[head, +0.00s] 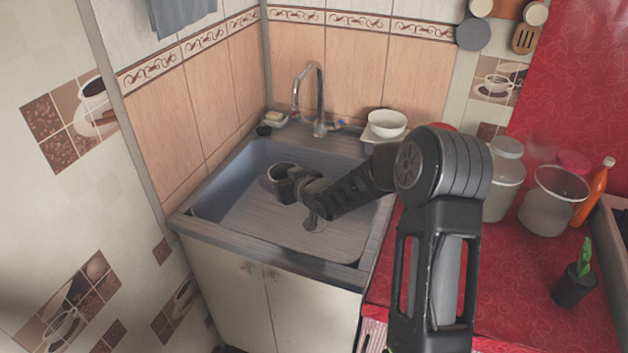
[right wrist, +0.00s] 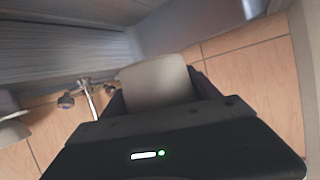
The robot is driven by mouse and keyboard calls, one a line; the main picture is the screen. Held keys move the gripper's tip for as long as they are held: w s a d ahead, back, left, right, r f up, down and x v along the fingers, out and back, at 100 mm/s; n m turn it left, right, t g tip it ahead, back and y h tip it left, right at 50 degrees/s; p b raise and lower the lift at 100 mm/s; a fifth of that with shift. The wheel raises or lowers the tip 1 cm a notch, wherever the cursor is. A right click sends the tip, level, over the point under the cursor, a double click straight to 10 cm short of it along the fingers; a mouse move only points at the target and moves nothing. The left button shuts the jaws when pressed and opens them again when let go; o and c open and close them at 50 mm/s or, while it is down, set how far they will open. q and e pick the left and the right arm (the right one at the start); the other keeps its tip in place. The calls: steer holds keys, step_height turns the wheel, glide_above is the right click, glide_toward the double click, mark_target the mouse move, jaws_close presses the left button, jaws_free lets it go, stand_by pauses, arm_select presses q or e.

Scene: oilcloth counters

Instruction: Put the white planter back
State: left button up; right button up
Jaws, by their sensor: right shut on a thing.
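The white planter (head: 280,170) is a small pale pot with a dark inside, held over the sink basin (head: 248,215). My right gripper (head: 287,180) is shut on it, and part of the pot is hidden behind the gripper. In the right wrist view the planter (right wrist: 157,86) is a pale, rounded shape between the two dark fingers. I cannot tell whether it touches the sink. My left gripper is not in view.
The faucet (head: 318,105) stands behind the basin, with white bowls (head: 387,124) to its right. The red counter (head: 500,300) at the right holds a glass jar (head: 504,185), a clear container (head: 551,200), an orange bottle (head: 594,192) and a black plant pot (head: 572,288).

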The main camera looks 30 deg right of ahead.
steer(key=s+a+r, duration=0.1)
steer(key=a+r, duration=0.1)
steer(key=a, duration=0.6)
steer(key=shift+a, duration=0.3)
steer(key=s+a, duration=0.1)
steer(key=a, duration=0.1)
steer(key=s+a, duration=0.2)
steer(key=a, duration=0.1)
steer(key=s+a, duration=0.2)
steer(key=a, duration=0.1)
steer(key=shift+s+a, duration=0.1)
steer(key=shift+s, duration=0.05)
